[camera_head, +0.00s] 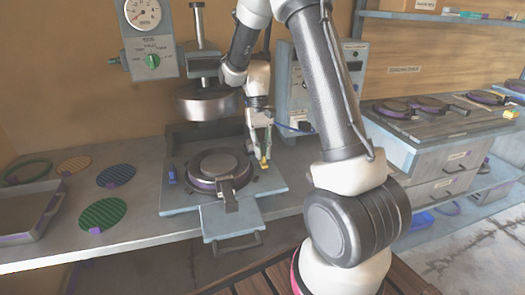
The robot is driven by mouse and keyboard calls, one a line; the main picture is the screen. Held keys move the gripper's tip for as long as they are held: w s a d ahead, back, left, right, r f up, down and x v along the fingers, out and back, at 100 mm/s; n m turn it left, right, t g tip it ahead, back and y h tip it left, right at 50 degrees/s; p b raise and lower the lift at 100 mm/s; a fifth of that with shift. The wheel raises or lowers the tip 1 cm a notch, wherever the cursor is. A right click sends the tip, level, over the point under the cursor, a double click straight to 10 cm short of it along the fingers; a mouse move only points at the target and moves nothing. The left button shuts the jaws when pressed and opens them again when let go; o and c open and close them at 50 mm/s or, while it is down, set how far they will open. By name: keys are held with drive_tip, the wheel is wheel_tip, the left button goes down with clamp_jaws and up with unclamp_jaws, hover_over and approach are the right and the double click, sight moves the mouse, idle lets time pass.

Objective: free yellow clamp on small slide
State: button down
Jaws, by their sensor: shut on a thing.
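The yellow clamp (264,163) is a small upright piece on the right side of the press's base plate. My gripper (261,150) points down over it and is shut on it, as far as this small view shows. The small slide (230,217) appears to be the grey plate with a front handle, jutting out at the front of the press. A dark round plate holder (219,168) sits on the base, with a latch at its front. A blue clamp (172,176) stands on the left side of the base.
The press head (207,103) hangs above the round holder, left of my gripper. A grey control box (298,85) stands behind my arm. Several round plates, including a green one (102,214), and a tray (32,205) lie at left. A drawer cabinet (445,165) stands at right.

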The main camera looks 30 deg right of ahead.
drive_tip(key=shift+n, duration=0.5)
drive_tip(key=c, duration=1.5)
unclamp_jaws()
drive_tip(key=v, duration=1.2)
drive_tip(key=shift+a, duration=0.2)
